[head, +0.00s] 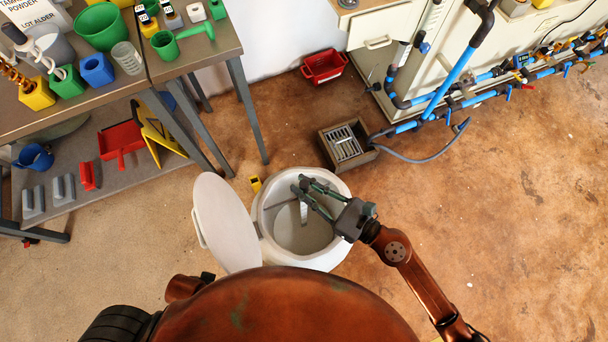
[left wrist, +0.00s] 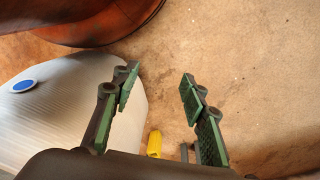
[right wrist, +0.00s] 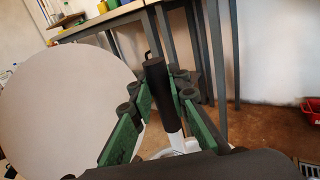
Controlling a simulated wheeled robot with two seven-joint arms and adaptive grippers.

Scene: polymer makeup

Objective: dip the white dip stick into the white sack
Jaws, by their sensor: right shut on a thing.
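My right gripper (head: 312,192) is over the mouth of an open white round container (head: 262,212) in the head view. It is shut on the stick's dark handle (right wrist: 156,85), which stands roughly upright between the fingers in the right wrist view. The white lower part of the dip stick (head: 304,212) points down inside the mouth; I cannot tell whether its tip touches the pale contents (head: 300,236). No separate white sack is clear to me. My left gripper (left wrist: 160,84) is open and empty, beside a white ribbed surface (left wrist: 65,110) with a blue oval.
The container's white lid (head: 226,222) stands open on its left and fills the left of the right wrist view. A small yellow object (head: 255,184) lies behind the container. A drain box (head: 346,146) and red bin (head: 323,67) stand farther back. Floor at right is clear.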

